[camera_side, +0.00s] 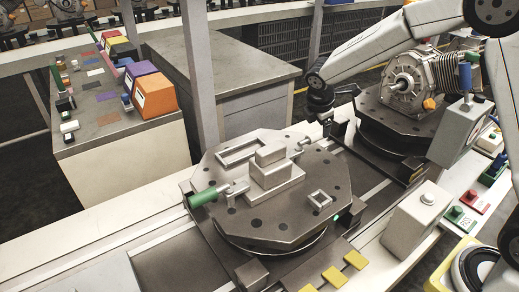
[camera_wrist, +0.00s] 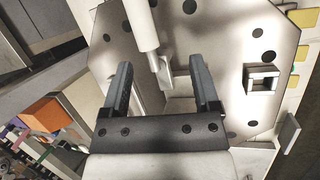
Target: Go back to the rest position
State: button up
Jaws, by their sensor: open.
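My gripper (camera_side: 330,122) hangs at the end of my arm, near the back right edge of the octagonal fixture plate (camera_side: 325,175) in the side view. In the wrist view my gripper (camera_wrist: 160,75) has its two dark fingers well apart. A pale rod with a metal end (camera_wrist: 146,28) shows between and beyond them; I cannot tell whether they touch it. A stepped grey block (camera_side: 270,172) sits on the plate. A clamp with a green handle (camera_side: 202,196) lies at the plate's left. No rest position is marked.
A second fixture with a ribbed metal housing (camera_side: 412,82) stands close on the right. A grey control box (camera_side: 408,225) stands at the front right. Yellow pads (camera_side: 334,277) lie at the front. A side table (camera_side: 115,130) holds coloured bins (camera_side: 154,94).

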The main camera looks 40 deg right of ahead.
jog(key=s+a+f+m+y, duration=0.1)
jog(key=s+a+m+y, duration=0.1)
jog(key=s+m, duration=0.6)
jog(key=s+a+f+m+y, duration=0.1)
jog(key=s+a+f+m, duration=0.1)
jog(key=s+m, duration=0.6)
jog(key=s+a, duration=0.1)
jog(key=s, duration=0.4)
jog(key=shift+a+y, duration=0.2)
jog(key=shift+y, duration=0.2)
